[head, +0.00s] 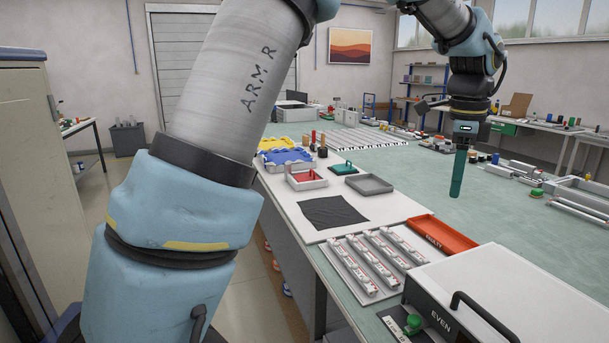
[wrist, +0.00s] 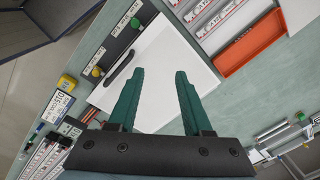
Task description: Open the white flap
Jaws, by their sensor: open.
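The white flap (head: 535,285) is the broad white panel at the lower right of the head view, with a black bar handle (head: 485,317) near its front edge. The dark front face beside it reads "EVEN". In the wrist view the white flap (wrist: 172,62) lies flat below my gripper, its black handle (wrist: 119,68) at its left side. My gripper (wrist: 159,74) is open, its two green fingers apart with nothing between them. In the head view my gripper (head: 457,192) points down above the table, behind the flap and apart from it. The flap looks closed.
A green knob (head: 413,324) sits in front of the flap; a yellow knob (wrist: 97,71) shows near the handle. A red-orange tray (head: 442,237) and a rack of white-and-red strips (head: 372,262) stand beyond it.

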